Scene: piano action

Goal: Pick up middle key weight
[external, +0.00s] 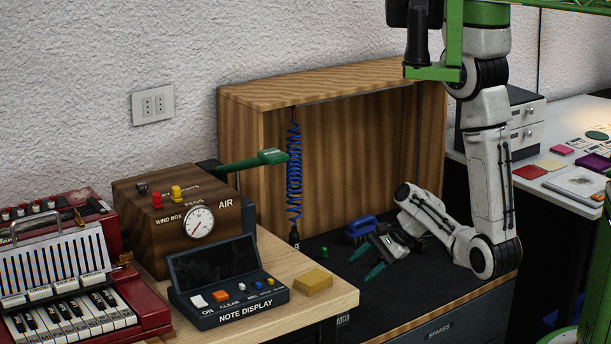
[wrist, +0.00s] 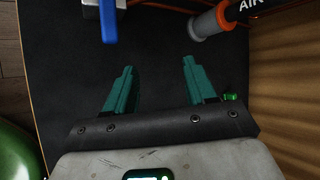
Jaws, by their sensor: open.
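My gripper (external: 360,267) is low over the black mat (external: 410,292) inside the wooden cabinet. Its two green fingers are spread, with only bare mat between the tips in the wrist view (wrist: 158,66). I cannot make out any piece as the middle key weight. A small green piece (external: 323,251) lies on the mat beyond the fingertips in the external view. In the wrist view a small green piece (wrist: 231,97) shows just right of the right finger, apart from the gap. I cannot tell whether these are the same piece.
A blue brush (external: 362,229) lies behind the gripper. A black air tool hangs on a blue coiled hose (external: 294,170). In the wrist view a blue handle (wrist: 108,20) and a grey cylinder with an orange ring (wrist: 210,22) stand ahead. The wooden back panel (wrist: 290,85) is at right.

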